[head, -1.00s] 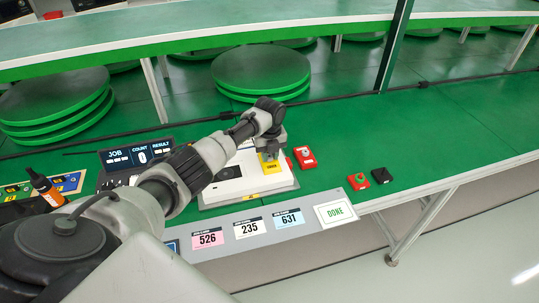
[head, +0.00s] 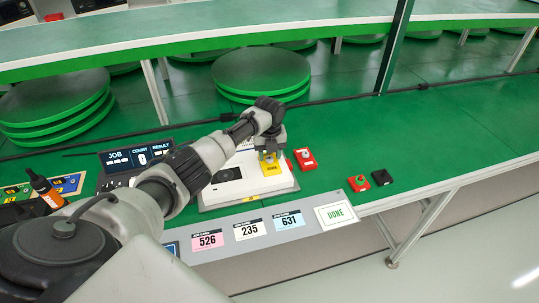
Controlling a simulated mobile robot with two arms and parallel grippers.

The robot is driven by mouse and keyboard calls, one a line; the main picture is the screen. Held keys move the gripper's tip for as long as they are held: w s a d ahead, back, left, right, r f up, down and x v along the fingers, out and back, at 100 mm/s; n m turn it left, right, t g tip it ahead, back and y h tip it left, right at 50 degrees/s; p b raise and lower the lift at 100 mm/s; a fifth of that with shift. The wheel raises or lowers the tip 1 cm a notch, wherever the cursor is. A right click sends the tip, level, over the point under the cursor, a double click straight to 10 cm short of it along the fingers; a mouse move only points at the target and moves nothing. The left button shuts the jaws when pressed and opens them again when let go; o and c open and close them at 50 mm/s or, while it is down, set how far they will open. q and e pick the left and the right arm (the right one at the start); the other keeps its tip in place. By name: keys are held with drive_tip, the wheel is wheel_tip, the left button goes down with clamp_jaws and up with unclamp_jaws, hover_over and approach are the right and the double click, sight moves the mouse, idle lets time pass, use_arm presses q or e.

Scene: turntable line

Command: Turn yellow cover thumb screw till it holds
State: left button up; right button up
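The yellow cover (head: 271,169) sits on the right part of a white unit (head: 240,184) on the green bench. My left gripper (head: 269,155) points down over the far edge of the yellow cover. Its fingers are small in view, and the thumb screw is hidden or too small to make out. I cannot tell whether the fingers are closed on it. My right gripper is not in view.
A red box with a knob (head: 305,159) stands just right of the unit. A display (head: 137,157) stands left. Cards and a DONE plate (head: 335,213) line the front.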

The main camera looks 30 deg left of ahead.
sight(270, 158)
use_arm(q)
drive_tip(key=shift+o, duration=0.4)
drive_tip(key=shift+s+f, duration=0.1)
drive_tip(key=shift+f, duration=0.1)
drive_tip(key=shift+r, duration=0.1)
wheel_tip(270, 158, up, 11)
drive_tip(key=shift+b, duration=0.3)
